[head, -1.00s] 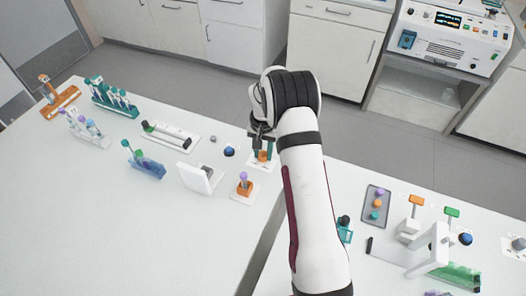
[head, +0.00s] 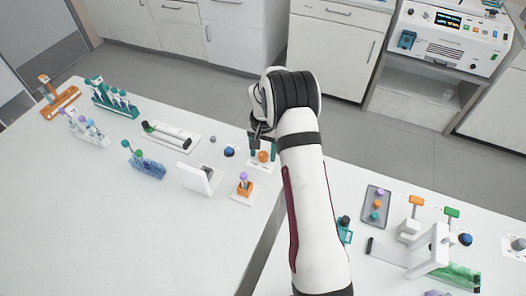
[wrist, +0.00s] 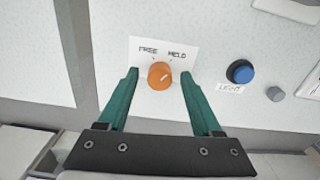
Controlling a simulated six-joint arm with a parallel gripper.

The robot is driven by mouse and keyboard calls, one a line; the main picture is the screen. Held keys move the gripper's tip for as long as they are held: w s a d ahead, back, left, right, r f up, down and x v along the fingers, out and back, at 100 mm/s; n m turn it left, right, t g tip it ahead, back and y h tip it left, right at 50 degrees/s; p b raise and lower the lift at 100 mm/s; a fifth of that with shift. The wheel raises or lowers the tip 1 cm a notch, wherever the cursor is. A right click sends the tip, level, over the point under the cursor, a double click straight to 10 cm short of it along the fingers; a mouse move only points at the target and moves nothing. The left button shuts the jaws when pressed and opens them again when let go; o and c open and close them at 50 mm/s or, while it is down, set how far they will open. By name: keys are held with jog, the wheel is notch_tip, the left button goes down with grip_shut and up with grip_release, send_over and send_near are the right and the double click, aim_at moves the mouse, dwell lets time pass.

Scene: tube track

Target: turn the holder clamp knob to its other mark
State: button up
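The holder clamp knob (wrist: 160,75) is orange and round, on a white plate (wrist: 140,46) marked FREE at left and HELD at right. Its white pointer line slants up and right, toward the HELD side. My gripper (wrist: 160,82) is open, with one green finger on each side of the knob and a visible gap on both sides. In the head view the orange knob (head: 263,156) shows just below my gripper (head: 262,141), partly beside my arm.
A blue LIGHT button (wrist: 241,72) and a grey knob (wrist: 275,94) sit right of the plate in the wrist view. An orange block with a purple-capped tube (head: 243,186) and a white stand (head: 200,178) are nearby. The table's left front is clear.

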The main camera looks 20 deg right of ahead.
aim_at(263, 154)
notch_tip(263, 154, up, 16)
dwell(0.4)
jog(key=shift+f, duration=0.1)
jog(key=s+a+r+n, duration=0.1)
jog(key=s+a+r, duration=0.6)
jog(key=s, duration=0.4)
jog(key=s+a+f+y, duration=0.1)
jog(key=s+a, duration=0.2)
jog(key=s, duration=0.8)
jog(key=s+a+n, duration=0.1)
jog(key=s+a, duration=0.3)
jog(key=s, duration=0.8)
jog(key=shift+s+f+n+y, duration=0.25)
jog(key=shift+f+n+y, duration=0.05)
jog(key=shift+f+y, duration=0.1)
jog(key=shift+c, duration=0.5)
